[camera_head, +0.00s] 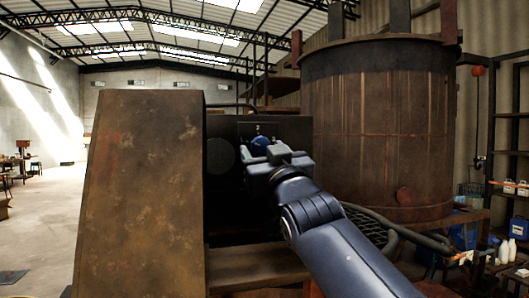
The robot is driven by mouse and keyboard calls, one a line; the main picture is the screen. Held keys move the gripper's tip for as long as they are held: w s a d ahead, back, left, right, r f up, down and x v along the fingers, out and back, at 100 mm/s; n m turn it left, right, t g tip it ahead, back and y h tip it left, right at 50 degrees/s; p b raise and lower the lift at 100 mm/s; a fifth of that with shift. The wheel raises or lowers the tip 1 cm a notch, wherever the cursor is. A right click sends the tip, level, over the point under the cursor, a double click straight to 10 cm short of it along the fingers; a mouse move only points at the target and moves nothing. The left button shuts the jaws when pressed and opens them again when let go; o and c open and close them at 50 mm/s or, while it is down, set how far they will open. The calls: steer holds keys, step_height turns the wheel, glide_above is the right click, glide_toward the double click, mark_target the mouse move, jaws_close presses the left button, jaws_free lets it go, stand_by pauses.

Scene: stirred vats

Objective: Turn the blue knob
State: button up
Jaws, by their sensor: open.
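The blue knob (260,144) sits on the front of a dark panel (232,130), just left of the large vat. My gripper (271,155) is right in front of the knob, and its fingers hide the knob's lower part. My gripper is open. I cannot tell whether the fingers touch the knob or stand around it. My arm reaches up to it from the lower right.
A rusty brown cabinet (140,195) stands close on the left of the panel. A large rusty vat (375,130) stands on the right. Dark pipes (408,234) and a grating run below the vat. Shelves with containers (515,187) are at the far right. Open floor (45,230) lies at left.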

steer(key=c, duration=1)
